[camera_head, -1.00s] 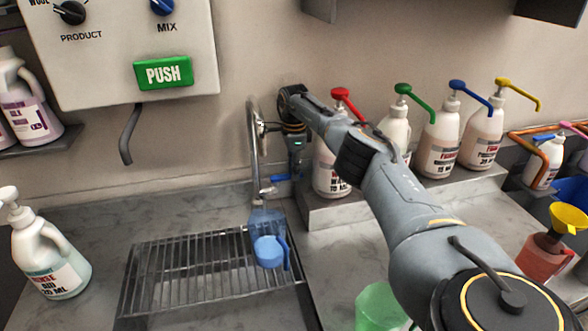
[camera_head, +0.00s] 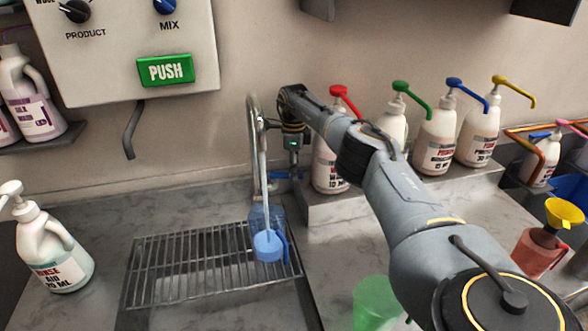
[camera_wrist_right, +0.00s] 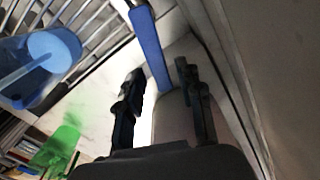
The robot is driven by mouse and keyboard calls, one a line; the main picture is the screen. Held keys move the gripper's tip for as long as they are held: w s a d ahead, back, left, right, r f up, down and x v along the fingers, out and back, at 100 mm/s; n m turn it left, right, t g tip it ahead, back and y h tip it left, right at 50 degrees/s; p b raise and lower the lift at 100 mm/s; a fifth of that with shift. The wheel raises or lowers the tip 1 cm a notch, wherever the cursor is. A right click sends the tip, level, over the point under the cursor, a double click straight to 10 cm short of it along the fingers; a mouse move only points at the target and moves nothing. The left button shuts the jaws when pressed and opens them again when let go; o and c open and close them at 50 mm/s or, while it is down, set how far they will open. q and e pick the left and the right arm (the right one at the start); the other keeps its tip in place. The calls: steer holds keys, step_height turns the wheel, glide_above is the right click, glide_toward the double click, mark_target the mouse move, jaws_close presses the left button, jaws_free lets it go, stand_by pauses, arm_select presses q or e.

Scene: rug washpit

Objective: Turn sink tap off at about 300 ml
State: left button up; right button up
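The sink tap (camera_head: 254,150) stands at the wall, and a pale stream of water (camera_head: 264,195) falls from it into a clear blue jug (camera_head: 280,222). The jug stands on the drain grate, its handle at the right. Light blue water (camera_head: 267,246) shows inside; volume marks are not readable. My right gripper (camera_head: 292,170) is beside the tap at its blue lever (camera_head: 281,176). In the right wrist view, the gripper (camera_wrist_right: 160,75) has its fingers apart, with the lever (camera_wrist_right: 150,45) extending ahead of the gap; contact is unclear. My left gripper is out of view.
The metal grate (camera_head: 170,270) lies under the jug. Pump bottles (camera_head: 435,140) stand on a ledge right of the tap. A green jug (camera_head: 372,300) is at the front, and a rinse-aid bottle (camera_head: 55,250) at the left. A red jug with a yellow funnel (camera_head: 565,215) is far right.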

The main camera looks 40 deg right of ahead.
steer(key=shift+w+r, duration=0.1)
steer(key=shift+r, duration=0.4)
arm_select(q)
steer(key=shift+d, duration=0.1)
arm_select(e)
step_height(320, 180, up, 11)
stand_by(2.4)
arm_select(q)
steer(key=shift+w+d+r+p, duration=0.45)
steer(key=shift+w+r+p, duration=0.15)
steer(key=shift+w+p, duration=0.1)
arm_select(e)
step_height(320, 180, down, 12)
